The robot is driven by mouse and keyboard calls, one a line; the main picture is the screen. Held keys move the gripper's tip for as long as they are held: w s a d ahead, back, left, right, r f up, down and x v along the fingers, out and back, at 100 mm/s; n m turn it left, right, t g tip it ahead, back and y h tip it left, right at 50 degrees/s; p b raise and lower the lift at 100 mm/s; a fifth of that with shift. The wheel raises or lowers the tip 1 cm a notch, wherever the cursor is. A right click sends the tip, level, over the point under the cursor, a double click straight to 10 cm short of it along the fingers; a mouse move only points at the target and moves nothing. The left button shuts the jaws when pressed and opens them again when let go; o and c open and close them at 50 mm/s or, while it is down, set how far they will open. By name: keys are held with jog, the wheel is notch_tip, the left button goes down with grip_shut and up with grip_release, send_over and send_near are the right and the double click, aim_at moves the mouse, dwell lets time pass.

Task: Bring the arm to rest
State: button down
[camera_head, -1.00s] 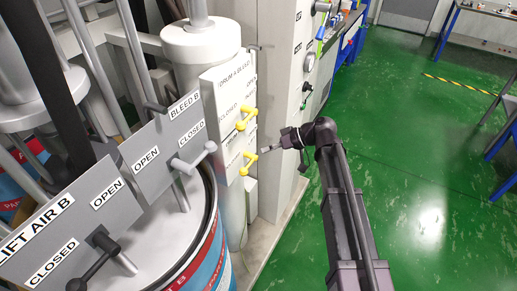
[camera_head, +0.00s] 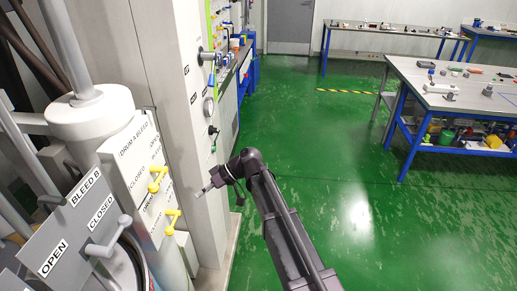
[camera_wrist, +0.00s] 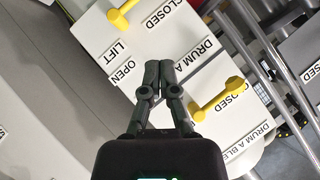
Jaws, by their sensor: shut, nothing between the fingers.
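My gripper (camera_head: 204,190) is at the end of my dark arm, in front of the white machine column, with clear air around it in the head view. In the wrist view my gripper (camera_wrist: 158,66) has its two fingertips together, with nothing between them. Beyond it is the white drum A panel (camera_wrist: 178,52) with two yellow handles. One yellow handle (camera_wrist: 219,99) is right of the fingers and the other (camera_wrist: 123,16) is above them. In the head view the yellow handles (camera_head: 157,179) and (camera_head: 172,221) are left of my gripper, apart from it.
The grey BLEED B panel (camera_head: 75,235) with its lever is at lower left. The white column (camera_head: 190,120) stands close behind my gripper. A blue-legged workbench (camera_head: 455,80) with small items stands at right. The green floor (camera_head: 370,220) between is clear.

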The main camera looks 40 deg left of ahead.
jog(key=shift+d, duration=0.1)
jog(key=w+d+f+m+t+h, duration=0.1)
jog(key=w+d+f+m+t, duration=0.15)
jog(key=w+d, duration=0.65)
jog(key=w+d+f+m+t, duration=0.2)
jog(key=w+d+m, duration=0.2)
jog(key=d, duration=0.9)
jog(key=w+d+f+m+t+h, duration=0.1)
jog(key=w+d+f+m+t, duration=0.2)
jog(key=w+d, duration=0.6)
jog(key=s+d+f+m+t+h, duration=0.1)
jog(key=d+m, duration=0.4)
jog(key=d, duration=1.3)
jog(key=s+d+f+m+t+h, duration=0.1)
jog(key=d+m, duration=0.4)
jog(key=d, duration=1.4)
jog(key=s+h, duration=0.1)
jog(key=h, duration=0.1)
jog(key=shift+s+m+h, duration=0.15)
jog(key=shift+m+h, duration=0.2)
jog(key=shift+h, duration=0.05)
jog(key=shift+t, duration=0.25)
jog(key=shift+a, duration=0.15)
